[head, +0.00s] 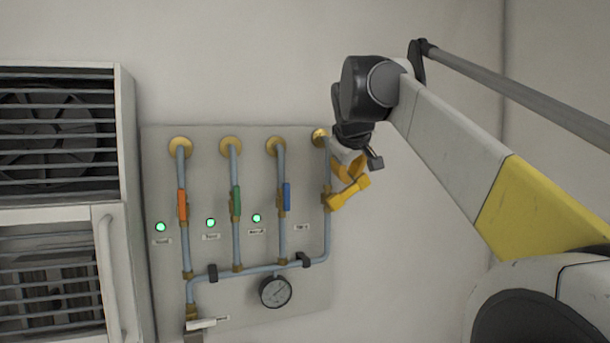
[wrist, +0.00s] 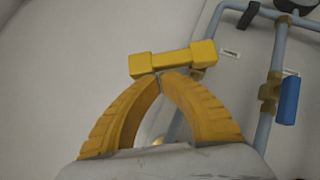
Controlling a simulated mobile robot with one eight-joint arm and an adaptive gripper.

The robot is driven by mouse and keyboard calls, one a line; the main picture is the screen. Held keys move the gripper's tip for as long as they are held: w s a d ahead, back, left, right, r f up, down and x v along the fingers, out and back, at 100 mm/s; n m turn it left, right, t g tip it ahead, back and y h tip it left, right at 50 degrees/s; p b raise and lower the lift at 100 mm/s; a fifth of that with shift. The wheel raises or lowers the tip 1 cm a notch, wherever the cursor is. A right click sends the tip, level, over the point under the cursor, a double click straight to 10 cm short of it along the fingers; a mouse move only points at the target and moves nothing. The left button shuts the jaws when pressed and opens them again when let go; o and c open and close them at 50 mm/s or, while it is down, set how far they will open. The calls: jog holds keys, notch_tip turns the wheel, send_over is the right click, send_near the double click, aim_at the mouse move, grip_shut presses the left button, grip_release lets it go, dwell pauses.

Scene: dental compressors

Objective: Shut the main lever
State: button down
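A grey wall panel (head: 240,300) carries pipes with coloured levers. A yellow lever (head: 348,191) is on the rightmost vertical pipe and sticks out to the right, across the pipe. A white lever (head: 201,323) lies about level at the panel's bottom left, beside a small label. The labels are too small to read, so I cannot tell which lever is the main one. My gripper (wrist: 160,75) has its yellow fingers together at the tips. The tips are right at the yellow lever, which also shows in the wrist view (wrist: 172,61); I cannot tell if they touch.
The orange lever (head: 183,205), green lever (head: 236,201) and blue lever (head: 287,196) stand along their pipes, with lit green lamps nearby. A gauge (head: 275,291) hangs below. A slatted cabinet (head: 130,170) stands at the left. The wall right of the panel is bare.

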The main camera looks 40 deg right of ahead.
aim_at(361, 183)
jog(key=shift+d, duration=0.15)
jog(key=shift+s+d+f+m+y+p, duration=0.2)
jog(key=shift+d+f+m+y+p, duration=0.2)
jog(key=shift+d+m+y+p, duration=0.45)
jog(key=shift+s+d+f+m+t+y+p, duration=0.1)
jog(key=shift+d+f+m+t+y+p, duration=0.1)
jog(key=shift+f+y+p, duration=0.3)
jog(key=shift+d+f+m+t+y+p, duration=0.1)
jog(key=shift+f+m+y+p, duration=0.1)
jog(key=shift+y, duration=0.45)
jog(key=shift+d+f, duration=0.1)
jog(key=shift+f, duration=0.3)
jog(key=shift+d, duration=0.1)
